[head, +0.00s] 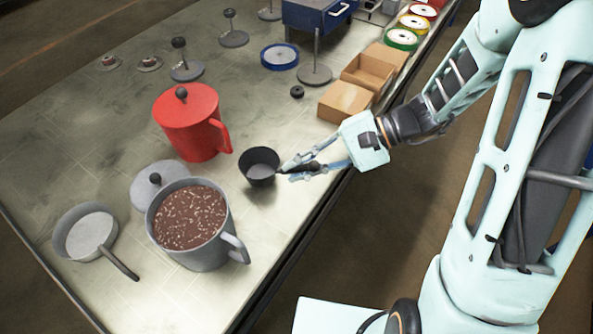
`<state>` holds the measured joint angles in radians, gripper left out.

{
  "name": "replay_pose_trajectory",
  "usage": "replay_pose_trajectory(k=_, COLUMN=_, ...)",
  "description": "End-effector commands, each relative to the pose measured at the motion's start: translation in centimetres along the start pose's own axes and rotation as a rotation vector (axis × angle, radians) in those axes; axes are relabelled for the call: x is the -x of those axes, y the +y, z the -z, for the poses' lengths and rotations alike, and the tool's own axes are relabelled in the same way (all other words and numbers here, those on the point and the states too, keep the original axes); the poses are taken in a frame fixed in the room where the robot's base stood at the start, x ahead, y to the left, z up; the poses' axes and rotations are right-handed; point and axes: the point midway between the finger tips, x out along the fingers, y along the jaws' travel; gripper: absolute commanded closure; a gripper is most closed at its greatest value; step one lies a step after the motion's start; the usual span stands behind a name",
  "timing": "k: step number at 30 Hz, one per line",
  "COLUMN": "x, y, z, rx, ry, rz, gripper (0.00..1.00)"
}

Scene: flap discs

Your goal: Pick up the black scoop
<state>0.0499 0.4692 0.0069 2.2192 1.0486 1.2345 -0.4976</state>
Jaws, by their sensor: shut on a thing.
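The black scoop (260,172) is a small dark round cup with a short handle pointing right. It is at the middle of the table's near side, right of the red lidded pot. My gripper (299,167) reaches in from the right and is shut on the scoop's handle. The fingers cover most of the handle. A dark shadow lies just below the cup. I cannot tell whether the scoop touches the table.
A red lidded pot (187,125) stands left of the scoop. A grey pot (204,256) of brown contents, a grey lid (143,192) and a grey pan (75,247) are nearer. Cardboard boxes (342,104) and spools (401,39) line the right edge.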

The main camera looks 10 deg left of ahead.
Motion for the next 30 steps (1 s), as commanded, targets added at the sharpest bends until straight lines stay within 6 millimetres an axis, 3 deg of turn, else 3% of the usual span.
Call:
replay_pose_trajectory(k=2, x=0.9, y=-0.9, z=-0.8, rx=0.005, ry=0.004, rz=-0.001, gripper=1.0)
replay_pose_trajectory(k=11, x=6.5, y=-1.4, z=-5.8, rx=0.003, ry=0.008, rz=0.001, gripper=1.0)
replay_pose_trajectory(k=18, x=10.8, y=1.0, z=-9.5, rx=0.0, ry=0.006, rz=0.001, gripper=1.0)
replay_pose_trajectory(k=24, x=12.7, y=1.9, z=-11.2, rx=0.001, ry=0.002, rz=0.0, gripper=1.0)
replay_pose_trajectory(k=30, x=13.2, y=2.2, z=-11.7, rx=0.0, ry=-0.001, rz=-0.001, gripper=1.0)
